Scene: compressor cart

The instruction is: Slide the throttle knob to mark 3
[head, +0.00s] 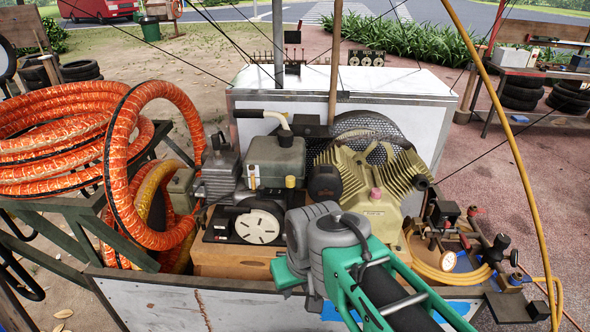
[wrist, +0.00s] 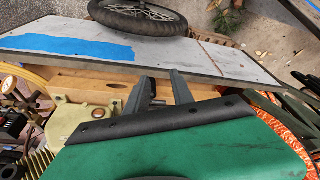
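I cannot pick out the throttle knob or its number marks with certainty in either view. The engine (head: 274,160) stands in the middle of the cart, with a black-framed white slotted disc (head: 258,227) at its front. My gripper (wrist: 160,82) shows in the wrist view as two dark fingers with a gap between them and nothing in it. The fingers are over the wooden deck (wrist: 112,84), near the cart's side panel. In the head view my green and grey arm comes in from the lower right, in front of the engine and compressor; the fingers do not show there.
The olive compressor (head: 378,190) stands right of the engine. Coiled orange hose (head: 150,150) fills the cart's left. Gauges and fittings (head: 445,222) sit at the right.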

